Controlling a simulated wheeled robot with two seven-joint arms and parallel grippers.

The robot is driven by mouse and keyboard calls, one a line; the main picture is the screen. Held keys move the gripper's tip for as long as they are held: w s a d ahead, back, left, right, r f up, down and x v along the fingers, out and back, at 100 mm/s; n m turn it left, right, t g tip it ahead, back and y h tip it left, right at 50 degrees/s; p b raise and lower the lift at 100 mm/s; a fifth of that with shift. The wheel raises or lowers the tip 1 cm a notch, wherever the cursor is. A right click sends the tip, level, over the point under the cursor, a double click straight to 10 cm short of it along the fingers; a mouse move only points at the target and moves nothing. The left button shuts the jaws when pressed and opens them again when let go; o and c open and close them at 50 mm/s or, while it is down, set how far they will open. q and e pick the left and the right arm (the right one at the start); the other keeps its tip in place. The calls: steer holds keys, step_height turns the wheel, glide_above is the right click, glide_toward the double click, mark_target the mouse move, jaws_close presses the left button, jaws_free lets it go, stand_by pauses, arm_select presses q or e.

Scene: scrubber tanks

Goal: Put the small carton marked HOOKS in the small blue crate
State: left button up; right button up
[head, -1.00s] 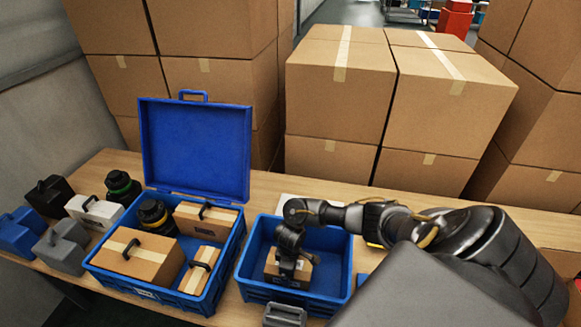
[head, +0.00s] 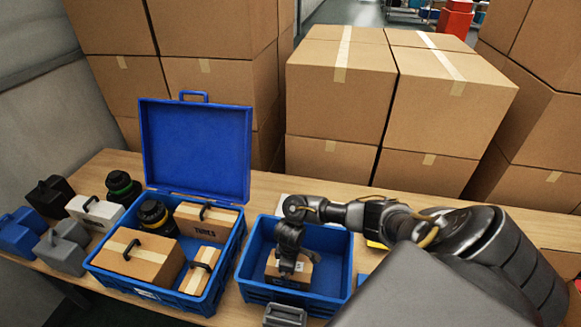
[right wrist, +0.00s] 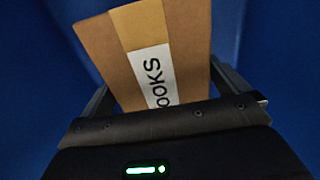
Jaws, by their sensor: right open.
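The small carton marked HOOKS (head: 303,271) is inside the small blue crate (head: 335,306), near its left-front part. In the right wrist view the carton (right wrist: 178,32) shows a tan tape band and a white label reading "OOKS", its first letter cut off. My right gripper (head: 287,267) reaches down into the crate over the carton and is open. In the right wrist view its fingers lie on both sides of the carton, with blue crate surfaces around. The gripper hides part of the carton in the head view. My left gripper is not in view.
A larger blue crate (head: 237,243) with raised lid (head: 195,150) stands left, holding handled cartons and a dark round canister (head: 154,214). Several handled cases stand farther left. A grey handled object (head: 285,315) is in front of the small crate. Big boxes (head: 340,90) stand behind the table.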

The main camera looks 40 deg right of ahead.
step_height(320, 180, up, 10)
steer(key=p, duration=0.3)
steer(key=shift+p, duration=0.3)
steer(key=shift+f, duration=0.1)
